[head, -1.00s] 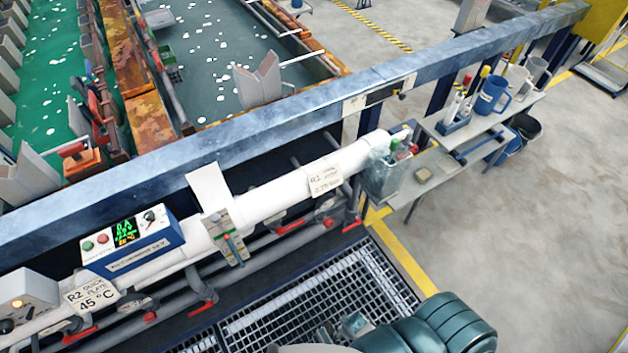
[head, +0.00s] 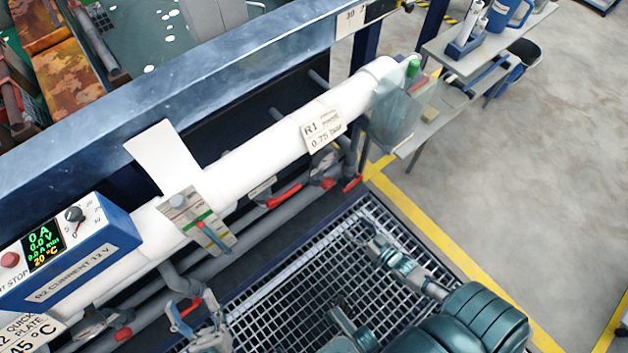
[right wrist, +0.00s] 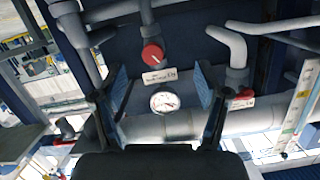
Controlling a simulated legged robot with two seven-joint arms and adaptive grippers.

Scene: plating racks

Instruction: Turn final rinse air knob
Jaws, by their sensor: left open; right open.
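In the right wrist view a round red knob (right wrist: 152,55) sits on a dark fitting at the upper middle, above a small white label whose text is too small to read. A round pressure gauge (right wrist: 163,100) is below it. My right gripper (right wrist: 162,80) is open and empty; its two dark fingers stand either side of the knob and gauge in the picture, with no contact visible. In the head view my right gripper (head: 366,236) is over the floor grating, right of the pipes. My left gripper (head: 190,318) is open at the bottom, near the lower pipes. The knob cannot be made out there.
A thick white pipe (head: 270,158) carries an R1 0.75 bar sign (head: 323,131). A flowmeter board (head: 200,222) and a blue control box (head: 75,250) are left of it. A red valve handle (right wrist: 243,94) is beside the right finger.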

